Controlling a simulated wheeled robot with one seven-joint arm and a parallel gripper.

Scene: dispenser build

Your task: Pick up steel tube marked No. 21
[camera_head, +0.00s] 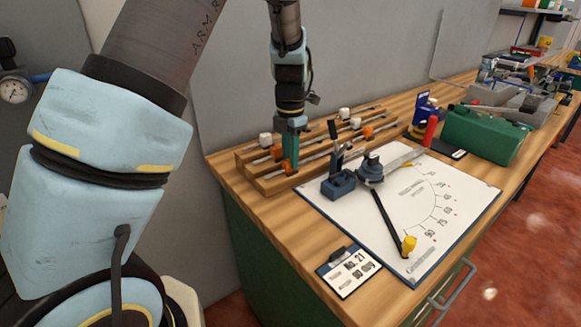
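A wooden rack (245,160) at the back left of the bench holds several thin steel tubes (318,155) lying lengthwise, with orange and white tags or caps on them. No number on any tube is legible, so I cannot tell which is No. 21. My gripper (289,162) points straight down at the rack's front left, at or just above the front tube, beside an orange piece there. Its fingertips are too small and partly hidden to show whether they are open or closed on a tube.
A bender with a blue base (338,185) and dark upright lever stands right of the rack on a white angle sheet (410,215). A yellow-tipped handle (409,244) crosses the sheet. A card (348,272) reads "No. 21" and "90 deg". A green box (484,136) stands farther right.

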